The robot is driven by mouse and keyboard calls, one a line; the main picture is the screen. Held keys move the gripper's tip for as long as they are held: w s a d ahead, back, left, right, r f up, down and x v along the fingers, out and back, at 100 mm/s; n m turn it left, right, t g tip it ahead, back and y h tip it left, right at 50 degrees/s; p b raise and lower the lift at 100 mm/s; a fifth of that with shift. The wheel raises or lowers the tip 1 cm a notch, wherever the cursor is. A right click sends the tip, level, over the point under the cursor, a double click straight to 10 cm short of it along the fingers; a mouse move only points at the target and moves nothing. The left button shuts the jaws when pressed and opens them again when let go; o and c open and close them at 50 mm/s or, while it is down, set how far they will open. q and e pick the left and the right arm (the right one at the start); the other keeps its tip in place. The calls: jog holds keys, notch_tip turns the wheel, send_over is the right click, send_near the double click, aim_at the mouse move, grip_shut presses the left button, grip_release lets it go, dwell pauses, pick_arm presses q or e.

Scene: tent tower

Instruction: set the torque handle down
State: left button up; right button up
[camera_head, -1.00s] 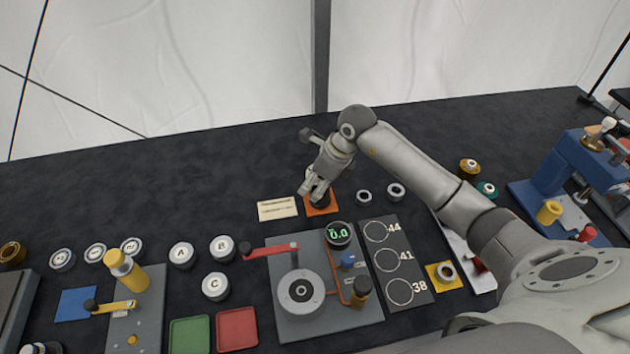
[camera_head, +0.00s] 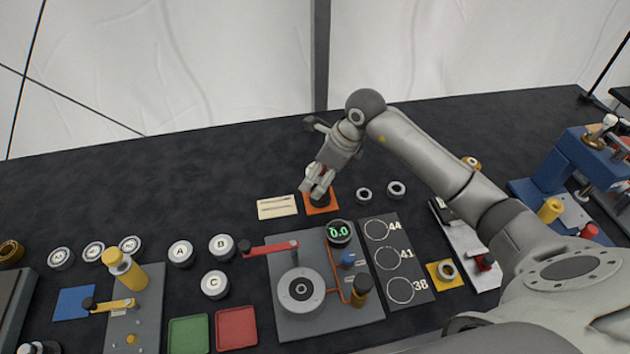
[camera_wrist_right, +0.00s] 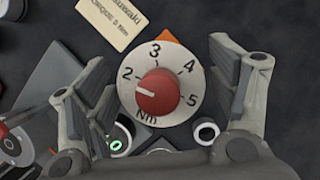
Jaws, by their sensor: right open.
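The torque handle (camera_wrist_right: 184,107) shows from above in the right wrist view, a white dial marked 2 to 5 Nm with a red knob. In the head view its dark lower part (camera_head: 320,203) stands upright on the orange mat (camera_head: 309,210). My right gripper (camera_head: 318,189) is at the handle, largely hiding its upper part. In the right wrist view the fingers of this gripper (camera_wrist_right: 163,80) are spread on either side of the dial, with gaps showing. My left gripper is out of view.
A cream label card (camera_head: 277,207) lies left of the mat, and two small rings (camera_head: 364,195) lie right. In front are a grey fixture with a red lever (camera_head: 270,249), a 0.0 display (camera_head: 339,233) and a dark board (camera_head: 417,264). The table behind is clear.

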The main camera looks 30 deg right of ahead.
jog(key=b+v, duration=0.1)
jog(key=v, duration=0.8)
